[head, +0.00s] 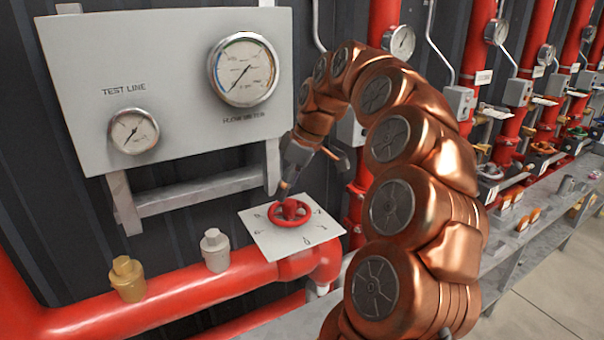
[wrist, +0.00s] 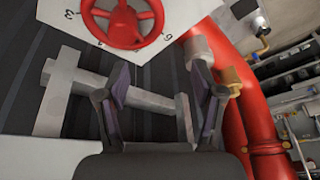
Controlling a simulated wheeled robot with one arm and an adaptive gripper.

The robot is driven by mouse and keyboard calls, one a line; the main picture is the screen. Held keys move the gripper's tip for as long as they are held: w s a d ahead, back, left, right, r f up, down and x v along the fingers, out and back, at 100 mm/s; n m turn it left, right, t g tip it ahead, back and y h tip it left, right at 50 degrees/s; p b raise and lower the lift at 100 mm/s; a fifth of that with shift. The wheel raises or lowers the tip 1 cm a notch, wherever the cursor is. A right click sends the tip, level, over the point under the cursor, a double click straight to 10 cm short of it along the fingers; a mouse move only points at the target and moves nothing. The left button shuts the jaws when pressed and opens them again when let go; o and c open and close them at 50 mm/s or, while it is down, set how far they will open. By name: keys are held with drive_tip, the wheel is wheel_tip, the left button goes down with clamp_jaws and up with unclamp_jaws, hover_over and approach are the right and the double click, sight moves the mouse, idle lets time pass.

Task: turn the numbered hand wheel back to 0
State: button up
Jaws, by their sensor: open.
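The red hand wheel (head: 290,212) sits on a white, slanted number plate (head: 270,237) above the red pipe. The plate's marks are small in the head view, and I cannot tell which number the wheel stands at. In the wrist view the wheel (wrist: 124,22) is at the top, partly cut off, with a 3 and a 6 on the plate beside it. My gripper (wrist: 160,78) is open and empty, its two fingers apart. In the head view my gripper (head: 310,172) hangs just above and behind the wheel. I see no contact in the wrist view.
A grey gauge panel (head: 170,165) with two dials stands behind on a bracket (head: 200,193). A brass plug (head: 127,278) and a grey plug (head: 215,250) rise from the red pipe (head: 130,318) left of the plate. More red pipes and valves line the right wall.

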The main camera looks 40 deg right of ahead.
approach(290, 201)
drive_tip(key=f, duration=0.2)
drive_tip(key=shift+a+p+x, duration=0.15)
drive_tip(key=shift+p+x, duration=0.5)
drive_tip(key=shift+x, duration=1.2)
drive_tip(key=shift+a+p+x, duration=0.1)
drive_tip(key=shift+p+x, duration=0.55)
drive_tip(key=shift+x, duration=1.2)
drive_tip(key=shift+w+r, duration=0.1)
drive_tip(key=shift+w, duration=0.05)
